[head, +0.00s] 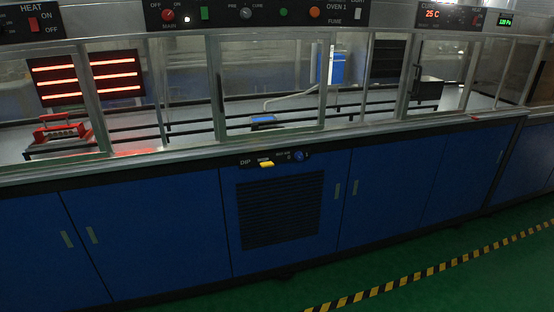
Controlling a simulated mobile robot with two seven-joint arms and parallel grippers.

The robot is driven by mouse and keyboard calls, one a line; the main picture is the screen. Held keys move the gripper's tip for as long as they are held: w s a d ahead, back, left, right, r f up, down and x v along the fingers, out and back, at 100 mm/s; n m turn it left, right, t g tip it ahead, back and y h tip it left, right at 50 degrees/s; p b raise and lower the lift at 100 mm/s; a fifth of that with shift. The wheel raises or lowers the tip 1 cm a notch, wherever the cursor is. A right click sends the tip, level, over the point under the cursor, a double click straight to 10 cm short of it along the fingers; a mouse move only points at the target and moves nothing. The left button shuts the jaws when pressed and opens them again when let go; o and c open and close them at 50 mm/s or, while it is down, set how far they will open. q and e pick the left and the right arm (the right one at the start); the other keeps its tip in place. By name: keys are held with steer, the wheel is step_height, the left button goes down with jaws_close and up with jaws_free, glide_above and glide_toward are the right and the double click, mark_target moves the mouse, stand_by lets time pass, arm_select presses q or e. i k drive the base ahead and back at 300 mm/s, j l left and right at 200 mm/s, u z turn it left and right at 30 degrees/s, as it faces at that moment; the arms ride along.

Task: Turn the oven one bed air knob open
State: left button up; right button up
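A small dark panel (274,160) sits on the front rail above the louvred blue door. It carries a blue round knob (299,156) at its right end, with small lettering beside it that I cannot read surely. A yellow switch (266,164) and the word DIP are to its left. The knob's setting is too small to tell. On the upper panel, the label OVEN 1 (336,7) stands right of an orange button (314,12). A grey knob (246,13) is between PRE and CORE. Neither of my grippers is in view.
A long line of glazed chambers over blue cabinets runs across the view. Red heater bars (86,77) glow at the left. A red knob (168,15) is marked MAIN. The green floor (400,265) in front is clear, with a yellow-black stripe (440,268).

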mark_target(299, 155)
steer(key=i+j, duration=0.1)
steer(key=i, duration=0.35)
steer(key=i+j, duration=0.1)
steer(key=i, duration=0.35)
steer(key=i+j+z, duration=0.1)
steer(key=i, duration=0.35)
steer(key=i+j, duration=0.2)
steer(key=i, duration=0.25)
